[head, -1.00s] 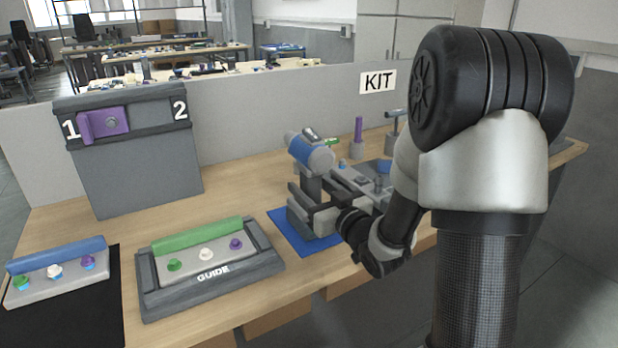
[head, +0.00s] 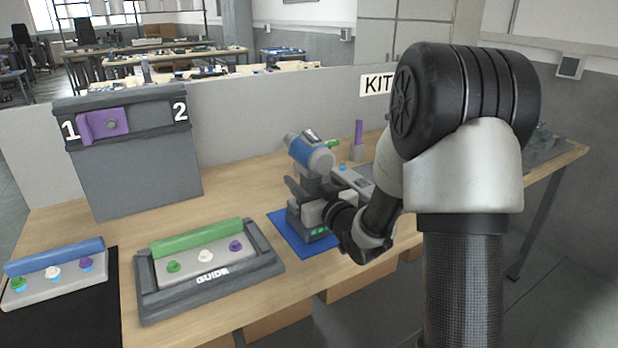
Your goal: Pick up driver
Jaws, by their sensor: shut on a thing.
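The driver (head: 312,154) is a drill-shaped tool with a blue and grey body and a dark grip below. It stands upright over the blue mat (head: 286,234) near the table's front edge. My gripper (head: 309,204) reaches in from the right and is shut around the driver's grip, below the body. A grey base with green marks shows under my gripper. Whether the base touches the mat is hard to tell. My wrist hides part of the driver's lower right side.
A grey guide tray (head: 262,270) with a green-handled block lies left of the mat. A blue-handled block (head: 40,290) sits on a black mat at far left. A grey stand (head: 150,165) marked 1 and 2 rises behind. A purple peg (head: 358,132) stands behind my wrist.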

